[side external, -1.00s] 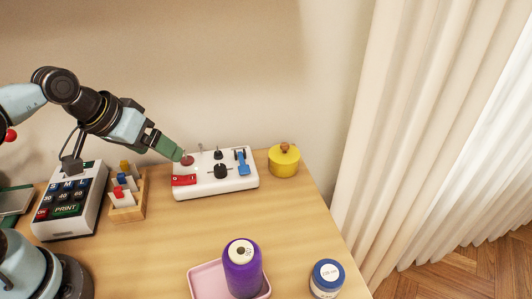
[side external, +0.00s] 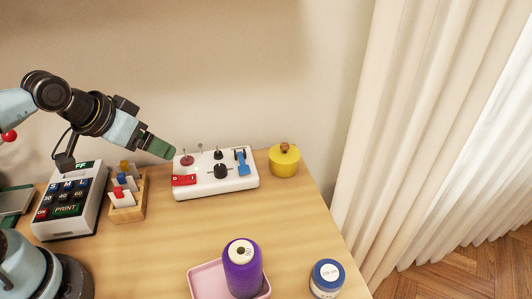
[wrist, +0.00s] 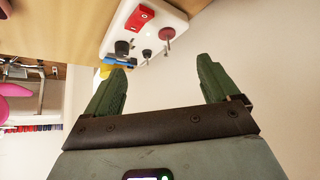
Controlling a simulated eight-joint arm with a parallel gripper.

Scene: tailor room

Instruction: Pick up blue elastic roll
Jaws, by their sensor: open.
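The blue elastic roll (side external: 326,278) stands upright near the front right of the table, with a white label on its top. It does not show clearly in the wrist view. My gripper (side external: 170,152) is above the left end of the white control box, far to the upper left of the roll. In the wrist view my gripper (wrist: 163,76) has its two green fingers wide apart with nothing between them.
The white control box (side external: 240,183) with knobs and levers stands below my gripper. A yellow pot (side external: 284,161) is right of it. A purple spool (side external: 241,270) stands on a pink tray (side external: 205,282) beside the roll. A keypad device (side external: 68,205) and wooden holder (side external: 127,212) are left. The table's middle is clear.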

